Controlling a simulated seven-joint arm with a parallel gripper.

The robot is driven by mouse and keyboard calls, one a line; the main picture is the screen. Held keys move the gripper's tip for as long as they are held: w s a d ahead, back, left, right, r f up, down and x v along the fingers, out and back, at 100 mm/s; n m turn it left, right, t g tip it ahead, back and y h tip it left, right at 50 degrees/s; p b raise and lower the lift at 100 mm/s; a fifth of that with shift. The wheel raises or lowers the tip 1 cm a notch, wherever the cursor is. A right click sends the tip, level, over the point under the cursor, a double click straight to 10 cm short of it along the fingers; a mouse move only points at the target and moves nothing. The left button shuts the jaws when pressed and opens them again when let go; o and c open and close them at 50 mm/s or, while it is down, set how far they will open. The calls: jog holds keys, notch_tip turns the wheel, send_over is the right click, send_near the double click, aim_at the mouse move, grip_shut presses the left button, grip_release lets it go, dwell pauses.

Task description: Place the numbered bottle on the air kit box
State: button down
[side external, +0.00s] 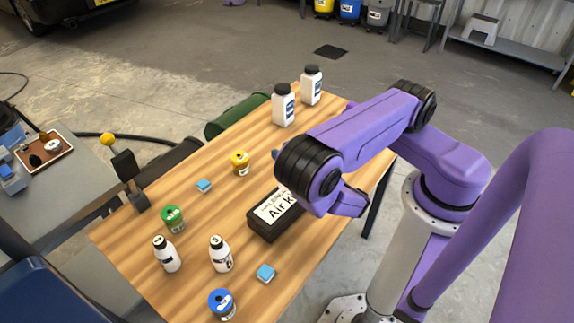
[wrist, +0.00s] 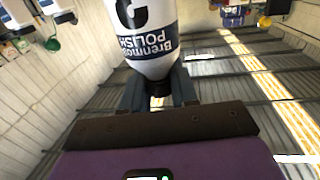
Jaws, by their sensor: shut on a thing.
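In the wrist view, my gripper (wrist: 158,90) is shut on the dark neck or cap end of a white bottle (wrist: 150,62). The bottle has a dark label reading "POLISH" and a large dark figure, partly cut off by the top edge. In the side view my purple arm hides the gripper and the held bottle. The air kit box (side external: 264,230), black with a white label, lies on the wooden table, its right part hidden behind my wrist. I cannot tell how far the held bottle is from the box.
On the table (side external: 135,228) stand two small white bottles (side external: 167,255) (side external: 221,255), a green-topped jar (side external: 173,219), a yellow jar (side external: 240,163), a blue-topped jar (side external: 222,304) and blue blocks (side external: 265,273) (side external: 204,186). Two larger white bottles (side external: 284,106) (side external: 312,87) stand at the back.

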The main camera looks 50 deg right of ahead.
jog(key=shift+f, duration=1.8)
jog(key=shift+f, duration=0.1)
jog(key=c, duration=0.9)
grip_release()
jog(key=shift+o, duration=0.2)
